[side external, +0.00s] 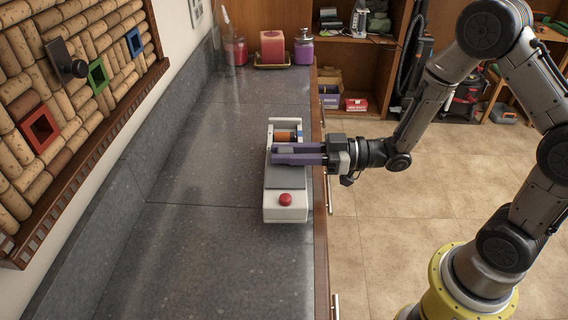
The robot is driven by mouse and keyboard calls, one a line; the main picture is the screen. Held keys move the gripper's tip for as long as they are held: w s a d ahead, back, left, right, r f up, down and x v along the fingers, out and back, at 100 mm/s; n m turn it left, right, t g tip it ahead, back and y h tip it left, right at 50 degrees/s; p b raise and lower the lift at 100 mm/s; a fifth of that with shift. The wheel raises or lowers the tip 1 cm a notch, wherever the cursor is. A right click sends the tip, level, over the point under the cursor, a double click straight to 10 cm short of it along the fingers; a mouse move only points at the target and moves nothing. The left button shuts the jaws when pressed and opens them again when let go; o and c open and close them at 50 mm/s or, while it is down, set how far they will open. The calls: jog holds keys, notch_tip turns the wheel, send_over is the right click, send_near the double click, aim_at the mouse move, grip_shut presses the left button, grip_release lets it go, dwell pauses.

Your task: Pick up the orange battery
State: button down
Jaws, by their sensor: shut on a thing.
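The orange battery (287,136) lies across the far end of a white and grey device (286,214) on the counter. Its orange side and dark end show just beyond my purple fingers. My gripper (284,154) reaches in from the right, over the device, with its fingers pointing left. It is shut, and the battery is right at the fingers. The fingers cover the near side of the battery, so the exact contact is hidden. The battery appears to be still at the level of its slot.
A red button (285,199) is on the device's near end. A pink candle (272,47), a purple jar (303,47) and a red jar (235,50) stand at the counter's far end. A cork board (75,85) hangs at left. The grey counter (170,230) is clear left of the device.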

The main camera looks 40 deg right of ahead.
jog(key=shift+w+a+f, duration=0.1)
jog(key=shift+w+f, duration=0.05)
jog(key=shift+f, duration=0.6)
jog(key=shift+w+f, duration=0.1)
jog(key=shift+f, duration=0.8)
jog(key=c, duration=1.2)
grip_release()
jog(key=shift+f, duration=0.15)
jog(key=o, duration=0.5)
jog(key=shift+c, duration=0.2)
